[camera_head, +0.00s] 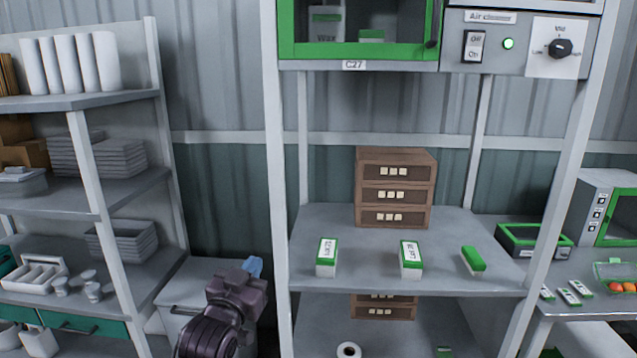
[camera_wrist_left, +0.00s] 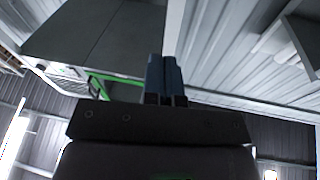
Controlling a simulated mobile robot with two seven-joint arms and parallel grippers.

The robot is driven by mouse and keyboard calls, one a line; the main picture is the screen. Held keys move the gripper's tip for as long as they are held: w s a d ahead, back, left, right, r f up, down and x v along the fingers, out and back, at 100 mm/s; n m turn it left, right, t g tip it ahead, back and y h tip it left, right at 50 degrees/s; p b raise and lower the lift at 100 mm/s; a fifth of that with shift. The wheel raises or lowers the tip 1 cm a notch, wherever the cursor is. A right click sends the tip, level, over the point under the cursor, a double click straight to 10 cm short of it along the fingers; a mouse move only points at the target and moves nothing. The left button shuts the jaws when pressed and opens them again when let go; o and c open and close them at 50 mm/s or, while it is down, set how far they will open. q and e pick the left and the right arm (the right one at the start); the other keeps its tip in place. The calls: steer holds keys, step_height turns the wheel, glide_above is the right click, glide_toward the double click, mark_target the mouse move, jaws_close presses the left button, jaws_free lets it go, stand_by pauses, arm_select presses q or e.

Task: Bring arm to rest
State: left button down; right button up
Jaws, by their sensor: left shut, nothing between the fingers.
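My left gripper (camera_head: 252,265) shows low in the head view, at the end of a dark arm, left of the tall shelf frame and in front of a pale cabinet. Its blue fingers point up. In the left wrist view the two blue fingers (camera_wrist_left: 164,78) lie side by side, shut, with nothing between them. They point up towards the ceiling and touch nothing that I can see. My right gripper is in neither view.
The tall rack's shelf (camera_head: 440,278) carries a brown drawer box (camera_head: 395,222) and several green-and-white cartons (camera_head: 327,258). A left rack (camera_head: 90,101) holds rolls and trays. A pale cabinet (camera_head: 183,290) stands behind my arm. A bench (camera_head: 590,306) is at right.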

arm_select(q)
steer(key=s+a+f+n+g+y, duration=0.1)
steer(key=s+a+f+y, duration=0.1)
steer(key=s+a+f, duration=0.55)
steer(key=s+a+f+n+g+y, duration=0.15)
steer(key=s+f, duration=0.25)
steer(key=f, duration=0.6)
steer(key=s+a+f+g, duration=0.2)
steer(key=s+a+f, duration=0.1)
steer(key=s+f, duration=0.4)
steer(key=s+a+f+g+y, duration=0.1)
steer(key=s+a+f+g, duration=0.2)
steer(key=s+f, duration=0.4)
steer(key=s, duration=0.4)
steer(key=shift+s+f+n, duration=0.3)
steer(key=shift+s+n, duration=0.05)
steer(key=shift+s, duration=0.05)
steer(key=shift+y, duration=0.25)
